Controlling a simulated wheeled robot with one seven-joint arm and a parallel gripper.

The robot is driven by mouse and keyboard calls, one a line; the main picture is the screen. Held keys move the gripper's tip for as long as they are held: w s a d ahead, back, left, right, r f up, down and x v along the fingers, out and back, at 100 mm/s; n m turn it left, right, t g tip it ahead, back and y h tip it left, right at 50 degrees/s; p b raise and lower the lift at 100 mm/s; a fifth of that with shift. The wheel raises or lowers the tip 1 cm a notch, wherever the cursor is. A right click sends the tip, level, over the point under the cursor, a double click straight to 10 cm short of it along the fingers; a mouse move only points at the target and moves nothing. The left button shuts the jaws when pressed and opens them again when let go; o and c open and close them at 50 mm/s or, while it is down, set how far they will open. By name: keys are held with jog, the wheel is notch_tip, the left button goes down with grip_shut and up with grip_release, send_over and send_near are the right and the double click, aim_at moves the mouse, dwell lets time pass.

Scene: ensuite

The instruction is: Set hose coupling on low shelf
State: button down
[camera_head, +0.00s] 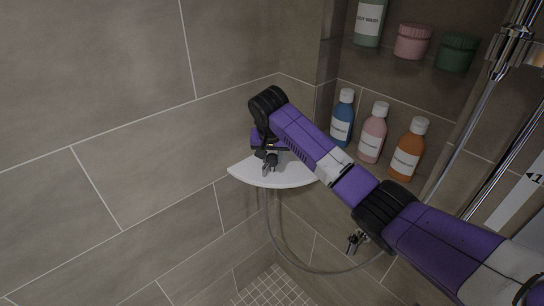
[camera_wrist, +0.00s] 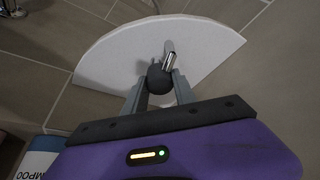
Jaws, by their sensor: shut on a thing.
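The low shelf (camera_head: 293,176) is a white quarter-round corner shelf below my gripper; its curved edge also shows in the wrist view (camera_wrist: 105,62). My gripper (camera_head: 269,160) is over the shelf. In the wrist view my gripper (camera_wrist: 160,84) is shut on the hose coupling, a dark round body with a shiny metal stub (camera_wrist: 170,57) pointing away from the palm. The coupling also shows small and dark in the head view (camera_head: 267,168). I cannot tell whether it touches the shelf surface.
Blue (camera_head: 343,118), pink (camera_head: 373,132) and orange (camera_head: 408,150) bottles stand in a wall niche right of my arm. A pink jar (camera_head: 412,41) and green jar (camera_head: 456,52) sit above. A hose (camera_head: 280,246) loops below the shelf. Much of the shelf is bare.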

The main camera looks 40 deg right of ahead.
jog(key=c, duration=1)
grip_release()
